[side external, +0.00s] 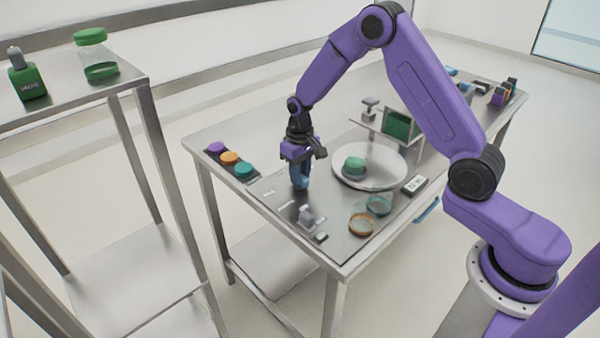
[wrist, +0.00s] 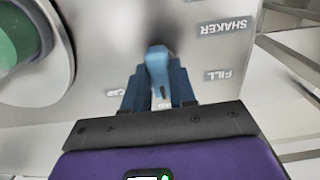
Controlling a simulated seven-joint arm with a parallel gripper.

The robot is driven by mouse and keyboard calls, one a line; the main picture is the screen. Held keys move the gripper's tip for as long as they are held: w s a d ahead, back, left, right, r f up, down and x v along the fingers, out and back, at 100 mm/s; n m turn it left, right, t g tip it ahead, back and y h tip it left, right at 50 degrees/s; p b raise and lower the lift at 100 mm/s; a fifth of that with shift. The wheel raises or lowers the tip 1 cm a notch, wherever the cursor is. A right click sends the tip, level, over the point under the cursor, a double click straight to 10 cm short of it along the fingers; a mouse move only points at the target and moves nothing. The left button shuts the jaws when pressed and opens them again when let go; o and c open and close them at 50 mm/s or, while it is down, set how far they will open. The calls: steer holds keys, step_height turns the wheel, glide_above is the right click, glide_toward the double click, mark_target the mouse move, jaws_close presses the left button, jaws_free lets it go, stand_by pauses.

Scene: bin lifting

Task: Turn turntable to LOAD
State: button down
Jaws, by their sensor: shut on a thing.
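The turntable (side external: 345,179) is a round pale disc on the metal table, with a green-lidded jar (side external: 354,166) standing on it. Part of the disc (wrist: 66,62) shows at the left of the wrist view. My gripper (side external: 300,183) points down at the table to the left of the disc. In the wrist view my gripper (wrist: 158,82) is shut on a blue handle (wrist: 157,60), whose end sticks out past the fingers. Around it are labels FILL (wrist: 217,75), CAP (wrist: 104,93) and one ending in AD (wrist: 163,104), partly hidden by the fingers. The handle's base is hidden.
Purple, orange and teal round pieces (side external: 229,158) lie in a row at the table's left. An orange ring (side external: 361,224) and a teal ring (side external: 378,205) lie at the front right. A grey fixture (side external: 306,215) stands near the front edge.

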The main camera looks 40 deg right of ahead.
steer(key=c, duration=0.9)
jaws_free()
step_height(320, 180, up, 18)
steer(key=shift+f, duration=0.25)
steer(key=s+a+n, duration=0.3)
steer(key=s+a, duration=0.1)
steer(key=s, duration=0.5)
steer(key=s+a+n, duration=0.3)
steer(key=s, duration=0.5)
steer(key=s+d+n, duration=0.1)
steer(key=s+n, duration=0.1)
steer(key=s, duration=0.4)
steer(key=s+d+f+n, duration=0.1)
steer(key=s+n, duration=0.1)
steer(key=s, duration=0.4)
steer(key=s+d+f+n, duration=0.1)
steer(key=s+d+n, duration=0.1)
steer(key=s, duration=0.4)
steer(key=shift+s+d+n, duration=0.1)
steer(key=shift+s+n, duration=0.2)
steer(key=shift+s, duration=0.1)
